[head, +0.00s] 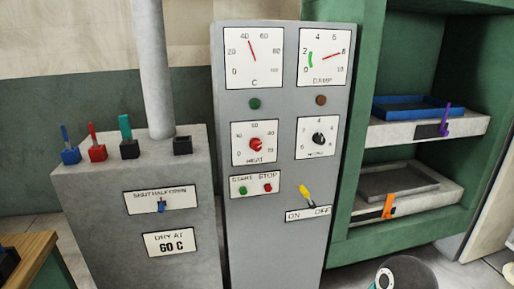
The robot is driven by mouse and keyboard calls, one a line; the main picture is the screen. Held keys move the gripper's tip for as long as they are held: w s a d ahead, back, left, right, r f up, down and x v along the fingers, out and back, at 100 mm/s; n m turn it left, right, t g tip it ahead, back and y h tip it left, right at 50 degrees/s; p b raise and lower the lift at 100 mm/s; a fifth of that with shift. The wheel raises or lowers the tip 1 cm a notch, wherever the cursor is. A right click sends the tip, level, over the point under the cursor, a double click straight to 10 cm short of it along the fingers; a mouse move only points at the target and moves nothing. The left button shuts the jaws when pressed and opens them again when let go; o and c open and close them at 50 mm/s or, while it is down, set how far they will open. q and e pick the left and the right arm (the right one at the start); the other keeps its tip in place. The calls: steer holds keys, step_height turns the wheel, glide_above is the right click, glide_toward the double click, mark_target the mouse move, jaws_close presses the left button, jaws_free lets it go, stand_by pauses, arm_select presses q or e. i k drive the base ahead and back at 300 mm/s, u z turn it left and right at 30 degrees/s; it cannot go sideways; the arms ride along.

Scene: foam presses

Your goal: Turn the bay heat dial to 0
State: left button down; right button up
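The heat dial (256,144) is a round red knob on a white plate marked HEAT, on the front of the tall grey control panel (283,245). Numbers ring the knob, but they are small, and I cannot tell exactly where its pointer stands. Above it, the C gauge (253,57) has a red needle a little past 40. Neither of my grippers shows in the head view, and nothing touches the dial.
A black dial (318,139), a DAMP gauge (323,58), START/STOP buttons (254,186) and a yellow ON/OFF lever (306,193) share the panel. A grey cabinet (95,230) stands left. A green rack (360,215) with trays stands right. A wooden table (32,247) is lower left.

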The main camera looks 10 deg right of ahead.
mark_target(255, 143)
steer(key=u, duration=0.05)
steer(key=i, duration=1)
steer(key=z, duration=0.1)
